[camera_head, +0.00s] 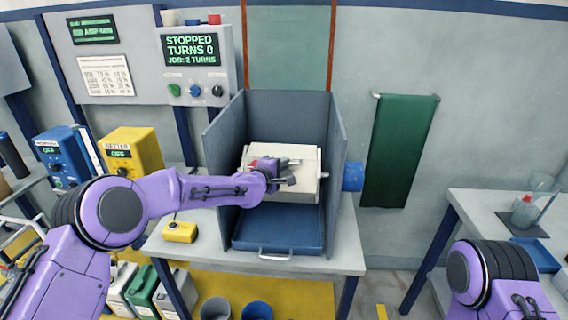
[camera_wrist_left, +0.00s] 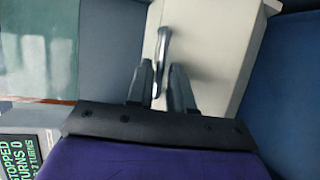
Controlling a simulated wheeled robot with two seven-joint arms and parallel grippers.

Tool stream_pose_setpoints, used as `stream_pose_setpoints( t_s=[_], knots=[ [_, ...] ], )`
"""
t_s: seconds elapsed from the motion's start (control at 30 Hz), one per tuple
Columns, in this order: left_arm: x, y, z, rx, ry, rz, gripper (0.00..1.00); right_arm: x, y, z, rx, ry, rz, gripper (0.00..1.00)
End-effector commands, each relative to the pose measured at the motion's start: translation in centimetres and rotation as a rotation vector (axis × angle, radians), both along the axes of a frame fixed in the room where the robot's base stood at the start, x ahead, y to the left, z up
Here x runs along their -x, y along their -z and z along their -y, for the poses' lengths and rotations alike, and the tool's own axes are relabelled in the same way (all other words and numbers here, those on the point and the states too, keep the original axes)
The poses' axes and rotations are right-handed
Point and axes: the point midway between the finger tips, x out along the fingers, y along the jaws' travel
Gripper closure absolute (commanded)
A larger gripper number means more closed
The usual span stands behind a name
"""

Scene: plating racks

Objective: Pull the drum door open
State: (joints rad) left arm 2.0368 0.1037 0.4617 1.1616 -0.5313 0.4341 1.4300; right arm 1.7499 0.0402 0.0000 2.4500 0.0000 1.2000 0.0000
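The cream drum (camera_head: 310,188) sits inside a blue-grey open-front housing; its pale face (camera_wrist_left: 220,50) also fills the middle of the left wrist view. A metal handle (camera_wrist_left: 163,42) stands out from that face. My left gripper (camera_head: 288,176) is in front of the drum. In the left wrist view its two dark fingers (camera_wrist_left: 161,78) are apart, with the lower end of the handle between them. The fingers do not look closed on it, and I cannot tell whether either touches it. My right arm shows at the lower right, its gripper out of view.
The housing's side walls (camera_head: 334,140) stand close on both sides of the drum. A blue tray (camera_head: 278,234) with a handle lies below. A control panel (camera_head: 197,72) reads STOPPED, TURNS 0. A small yellow box (camera_head: 180,232) sits on the table at left.

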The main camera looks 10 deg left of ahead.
Motion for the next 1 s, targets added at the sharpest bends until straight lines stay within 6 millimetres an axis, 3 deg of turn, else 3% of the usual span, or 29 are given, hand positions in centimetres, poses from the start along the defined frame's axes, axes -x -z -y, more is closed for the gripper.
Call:
stream_pose_setpoints(
  t_s=[0.3,0.4,1.0],
  knots=[
    [-0.34,0.11,0.15,0.001,-0.001,0.001,0.79,0.00,-0.08,0.00,0.000,0.000,0.000,0.57],
    [-0.33,0.11,0.15,0.000,0.000,0.000,1.00,0.00,-0.08,0.00,0.000,0.000,0.000,0.57],
    [-0.32,0.15,0.11,-0.001,-0.001,-0.001,1.00,0.00,-0.08,0.00,0.000,0.000,0.000,0.57]
  ],
)
